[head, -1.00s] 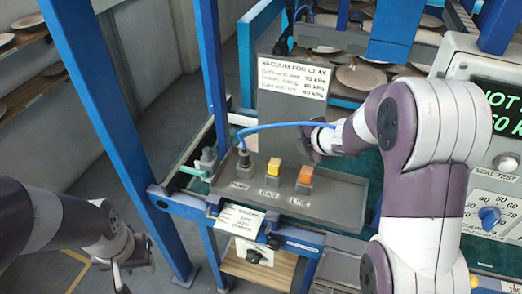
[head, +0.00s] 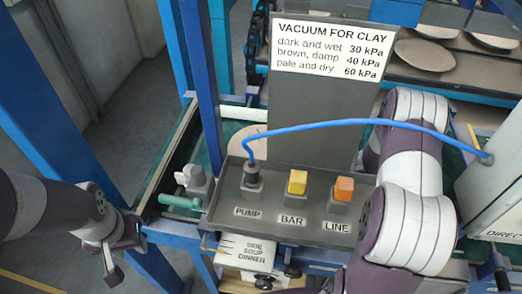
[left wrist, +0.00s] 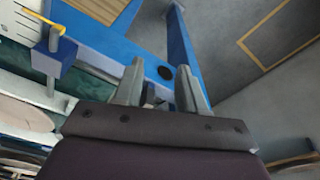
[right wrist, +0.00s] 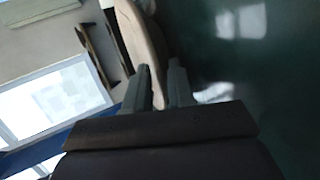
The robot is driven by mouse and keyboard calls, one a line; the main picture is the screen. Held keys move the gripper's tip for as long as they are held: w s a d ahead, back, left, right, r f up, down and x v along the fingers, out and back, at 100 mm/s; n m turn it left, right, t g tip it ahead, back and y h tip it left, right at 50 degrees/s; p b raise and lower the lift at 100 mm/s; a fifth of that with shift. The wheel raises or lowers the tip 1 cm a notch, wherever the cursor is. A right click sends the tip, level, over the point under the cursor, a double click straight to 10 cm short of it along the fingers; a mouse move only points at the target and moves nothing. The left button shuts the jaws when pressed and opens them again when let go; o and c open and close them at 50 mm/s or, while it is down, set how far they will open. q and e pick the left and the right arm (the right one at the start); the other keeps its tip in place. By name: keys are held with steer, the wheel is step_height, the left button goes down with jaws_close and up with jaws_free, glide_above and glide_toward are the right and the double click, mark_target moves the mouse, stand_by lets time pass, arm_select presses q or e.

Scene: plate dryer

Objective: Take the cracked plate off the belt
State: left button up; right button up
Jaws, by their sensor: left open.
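In the right wrist view a pale brown plate (right wrist: 143,38) shows nearly edge-on. Its rim runs between the fingers of my right gripper (right wrist: 163,80), which look closed on it. I cannot make out a crack. In the head view this gripper is hidden behind the grey panel and my own arm. Part of a pale plate (head: 248,138) shows behind the panel, beside the green belt (head: 215,142). My left gripper (head: 118,262) is open and empty, left of the control box; its spread fingers show in the left wrist view (left wrist: 160,85).
The control box (head: 330,237) has PUMP, BAR and LINE fittings. A blue hose (head: 350,123) arches from PUMP to the grey cabinet (head: 500,185). The vacuum sign (head: 328,50) stands behind. Blue posts (head: 203,75) flank the belt. More plates (head: 425,54) lie on racks behind.

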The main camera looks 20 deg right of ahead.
steer(key=shift+w+a+f, duration=0.25)
steer(key=shift+w, duration=0.1)
steer(key=shift+s+r, duration=0.1)
steer(key=shift+s, duration=0.05)
jaws_close()
